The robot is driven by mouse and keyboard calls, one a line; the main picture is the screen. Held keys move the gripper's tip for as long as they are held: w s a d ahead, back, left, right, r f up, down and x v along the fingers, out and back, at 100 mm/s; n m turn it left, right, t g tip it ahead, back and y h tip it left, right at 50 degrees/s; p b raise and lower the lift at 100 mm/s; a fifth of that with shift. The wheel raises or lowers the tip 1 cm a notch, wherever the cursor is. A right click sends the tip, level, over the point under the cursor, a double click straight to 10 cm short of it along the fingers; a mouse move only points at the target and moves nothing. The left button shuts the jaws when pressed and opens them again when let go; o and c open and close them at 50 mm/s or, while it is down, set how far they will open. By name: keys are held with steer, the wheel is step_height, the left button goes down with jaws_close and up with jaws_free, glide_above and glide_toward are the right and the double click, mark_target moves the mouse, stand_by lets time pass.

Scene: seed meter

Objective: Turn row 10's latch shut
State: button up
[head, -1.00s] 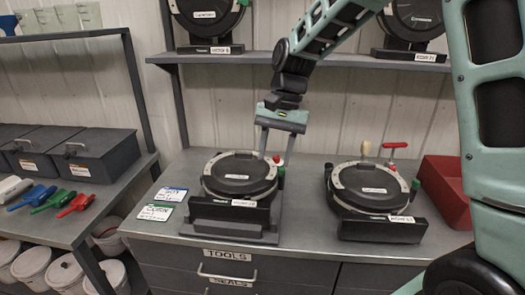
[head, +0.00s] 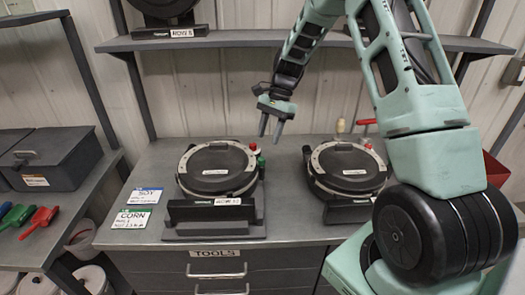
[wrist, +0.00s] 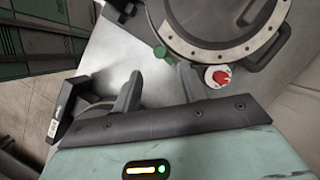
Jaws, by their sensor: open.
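Two round black seed meters with pale rims stand on the bench: a left meter (head: 216,172) and a right meter (head: 346,168). Their front labels are too blurred to read, so I cannot tell which is row 10. The left meter has a red knob (head: 254,147) and a green knob (head: 261,163) at its right side. My gripper (head: 270,134) is open and empty, above and slightly right of that red knob in the head view. In the wrist view, my gripper (wrist: 157,86) is beside a meter rim (wrist: 205,50), with a green knob (wrist: 160,52) and a red-topped knob (wrist: 220,78) close by.
Green CORN (head: 132,219) and blue-edged SOY (head: 146,196) cards lie left of the left meter. A shelf (head: 220,40) runs above the bench. A red lever (head: 366,122) and cream knob (head: 340,126) show behind the right meter. Drawers (head: 215,270) are below.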

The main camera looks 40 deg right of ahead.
mark_target(261, 159)
steer(key=p+x, duration=0.1)
steer(key=x, duration=0.6)
steer(key=shift+a+f+p, duration=0.2)
steer(key=shift+f+p, duration=0.05)
steer(key=shift+p, duration=0.15)
steer(key=shift+c, duration=0.3)
jaws_close()
